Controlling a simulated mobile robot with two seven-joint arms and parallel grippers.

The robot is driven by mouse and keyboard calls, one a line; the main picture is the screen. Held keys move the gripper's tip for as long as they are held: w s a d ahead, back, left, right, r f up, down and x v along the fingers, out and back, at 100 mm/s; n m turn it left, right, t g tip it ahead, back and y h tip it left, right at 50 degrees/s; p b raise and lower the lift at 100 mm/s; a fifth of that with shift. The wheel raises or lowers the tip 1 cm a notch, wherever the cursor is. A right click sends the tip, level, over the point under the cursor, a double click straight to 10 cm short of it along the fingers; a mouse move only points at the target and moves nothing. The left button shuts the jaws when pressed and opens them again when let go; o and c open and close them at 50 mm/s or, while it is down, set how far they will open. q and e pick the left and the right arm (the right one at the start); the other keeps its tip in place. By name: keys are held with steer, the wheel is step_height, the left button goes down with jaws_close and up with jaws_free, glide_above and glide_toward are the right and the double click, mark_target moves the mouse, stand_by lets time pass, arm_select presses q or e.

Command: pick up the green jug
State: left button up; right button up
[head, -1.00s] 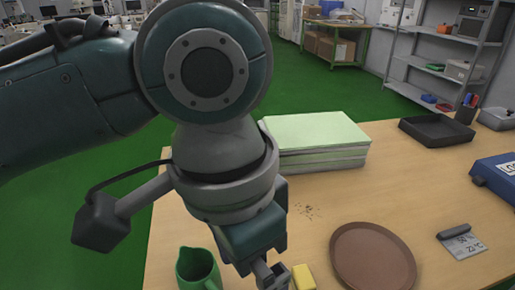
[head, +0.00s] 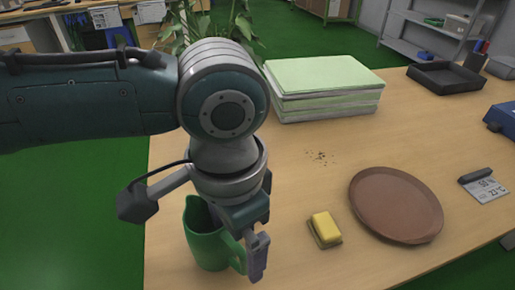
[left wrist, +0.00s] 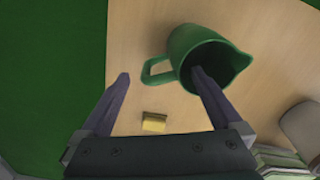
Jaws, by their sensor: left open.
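The green jug (head: 203,247) stands upright near the front left of the table, its handle toward the right. My left gripper (head: 256,258) is at the handle side of the jug, pointing down. In the left wrist view the left gripper (left wrist: 161,78) is open, with the jug (left wrist: 183,42) ahead. The jug's handle lies between the two fingers. One finger overlaps the jug's dark mouth; I cannot tell whether it is inside. Nothing is held. My wrist hides part of the jug's rim in the head view. My right gripper is not in view.
A round brown tray (head: 396,206) is further right. A stack of pale green-topped paper (head: 325,88) and a black tray (head: 447,77) are at the back.

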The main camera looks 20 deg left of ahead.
arm_select(q)
steer(key=shift+f, duration=0.15)
jaws_close()
stand_by(0.8)
